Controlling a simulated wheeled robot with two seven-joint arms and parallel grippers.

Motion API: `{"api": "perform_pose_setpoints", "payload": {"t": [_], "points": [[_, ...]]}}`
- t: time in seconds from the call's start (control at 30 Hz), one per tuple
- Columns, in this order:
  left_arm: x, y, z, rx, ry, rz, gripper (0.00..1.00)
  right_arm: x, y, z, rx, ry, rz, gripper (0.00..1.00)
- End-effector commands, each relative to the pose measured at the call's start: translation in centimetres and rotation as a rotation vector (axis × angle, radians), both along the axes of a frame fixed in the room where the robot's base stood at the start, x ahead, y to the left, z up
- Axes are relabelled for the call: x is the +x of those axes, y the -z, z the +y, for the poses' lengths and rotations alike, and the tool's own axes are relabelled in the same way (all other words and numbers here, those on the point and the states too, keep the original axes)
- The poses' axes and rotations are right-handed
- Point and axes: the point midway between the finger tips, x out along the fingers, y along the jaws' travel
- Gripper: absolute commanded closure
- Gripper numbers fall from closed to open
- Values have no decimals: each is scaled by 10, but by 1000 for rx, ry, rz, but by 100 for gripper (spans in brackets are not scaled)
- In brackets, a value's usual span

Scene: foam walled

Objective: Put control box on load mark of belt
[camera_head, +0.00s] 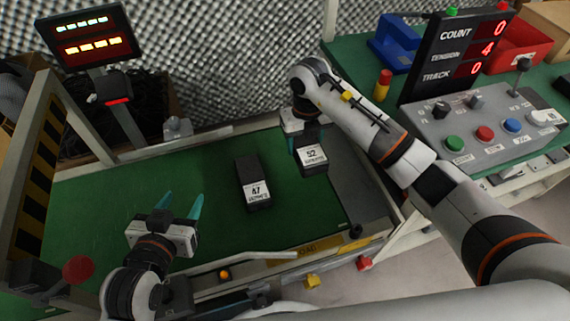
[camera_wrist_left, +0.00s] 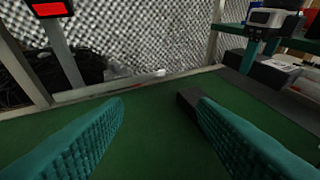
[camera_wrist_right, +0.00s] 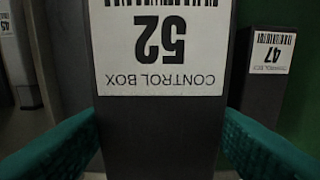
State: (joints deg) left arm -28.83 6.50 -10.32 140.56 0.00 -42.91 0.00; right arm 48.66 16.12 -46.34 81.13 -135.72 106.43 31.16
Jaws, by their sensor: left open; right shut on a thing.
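The control box (camera_head: 312,158) is dark with a white label reading 52. My right gripper (camera_head: 306,136) is shut on it, over the right part of the green belt (camera_head: 120,195). In the right wrist view, its label reads CONTROL BOX upside down, and teal fingers (camera_wrist_right: 160,135) flank the box. I cannot tell whether the box touches the belt. A similar dark box (camera_head: 252,180) labelled 47 stands on the belt to its left. My left gripper (camera_head: 181,204) is open and empty above the belt, left of box 47. A yellow label (camera_head: 291,252), text hard to read, is on the belt's front edge.
A grey plate (camera_head: 362,185) lies at the belt's right end. A control panel (camera_head: 480,130) with buttons, a display (camera_head: 462,55) and blue (camera_head: 395,42) and red (camera_head: 515,45) bins occupy the right bench. A screen (camera_head: 87,36) stands at back left. The belt's left part is clear.

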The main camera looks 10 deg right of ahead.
Motion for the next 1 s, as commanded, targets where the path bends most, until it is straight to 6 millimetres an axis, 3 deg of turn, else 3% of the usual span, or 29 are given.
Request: {"api": "perform_pose_setpoints", "payload": {"t": [0.23, 0.47, 0.77, 1.0], "points": [[16, -35, -10, -62, 17, -251, 48, -1, 40, 1, 2, 0, 1, 73], [19, -53, -14, -89, 23, -358, 48, 0, 53, 0, 0, -1, 0, 73], [17, -92, -20, -155, 37, -608, 48, -1, 86, 1, 2, -1, 1, 73], [15, -101, -20, -167, 40, -656, 48, 0, 90, 0, 0, -1, -1, 73]]}}
